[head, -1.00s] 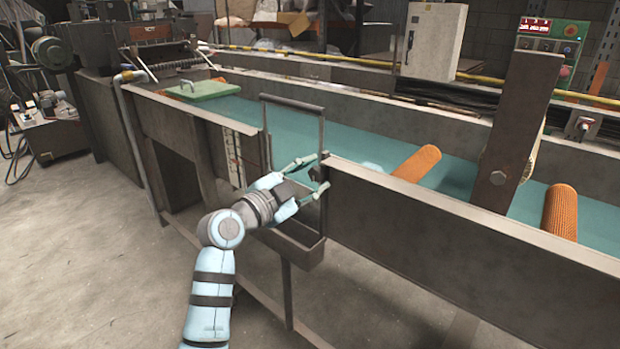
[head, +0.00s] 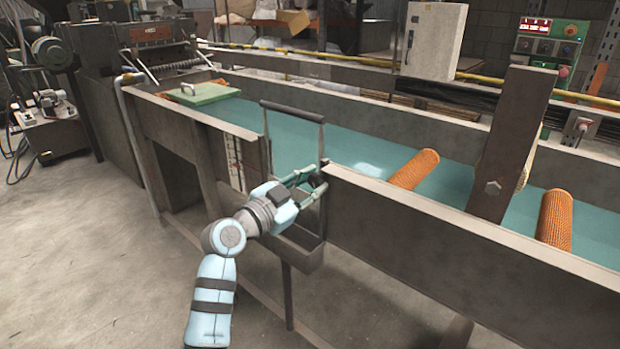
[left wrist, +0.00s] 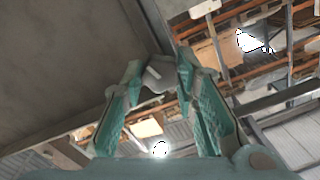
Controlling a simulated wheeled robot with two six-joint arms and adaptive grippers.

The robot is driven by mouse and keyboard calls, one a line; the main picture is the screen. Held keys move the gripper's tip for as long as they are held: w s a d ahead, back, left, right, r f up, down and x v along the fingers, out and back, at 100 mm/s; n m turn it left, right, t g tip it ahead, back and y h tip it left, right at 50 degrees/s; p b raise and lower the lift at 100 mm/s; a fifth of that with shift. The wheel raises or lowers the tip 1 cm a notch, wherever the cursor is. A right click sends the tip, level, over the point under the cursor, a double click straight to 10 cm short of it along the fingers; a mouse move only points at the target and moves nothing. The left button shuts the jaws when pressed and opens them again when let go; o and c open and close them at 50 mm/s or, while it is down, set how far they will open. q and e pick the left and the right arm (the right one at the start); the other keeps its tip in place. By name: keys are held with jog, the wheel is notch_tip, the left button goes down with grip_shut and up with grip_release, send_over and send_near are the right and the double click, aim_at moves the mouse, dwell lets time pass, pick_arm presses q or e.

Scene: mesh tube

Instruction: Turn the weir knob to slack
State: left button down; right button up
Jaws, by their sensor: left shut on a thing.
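My left gripper (head: 309,184) is at the weir gap in the near wall of the long water trough, beside the upright edge of the wall plate. It is shut on a small knob (head: 319,181), which looks dark and is mostly hidden by the fingers. In the left wrist view the two green padded fingers (left wrist: 158,78) close around the grey end of the knob (left wrist: 155,75). No slack marking can be made out. My right gripper is in neither view.
The weir's metal handle frame (head: 292,107) stands just behind the gripper. A steel wall plate (head: 430,235) runs to the right. Orange mesh tubes (head: 414,169) lie in the teal water. A green lid (head: 203,93) sits at the far left. Open floor lies in front.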

pick_arm(q)
jog(key=shift+n+p, duration=0.8)
jog(key=shift+n, duration=0.9)
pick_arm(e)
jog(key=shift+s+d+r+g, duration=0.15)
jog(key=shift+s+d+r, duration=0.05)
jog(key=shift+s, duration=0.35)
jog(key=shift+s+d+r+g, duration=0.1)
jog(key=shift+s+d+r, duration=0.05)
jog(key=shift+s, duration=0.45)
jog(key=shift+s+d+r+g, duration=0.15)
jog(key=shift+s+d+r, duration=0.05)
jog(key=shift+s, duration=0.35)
pick_arm(q)
jog(key=shift+f, duration=0.1)
jog(key=c, duration=1.3)
grip_release()
jog(key=v, duration=1.2)
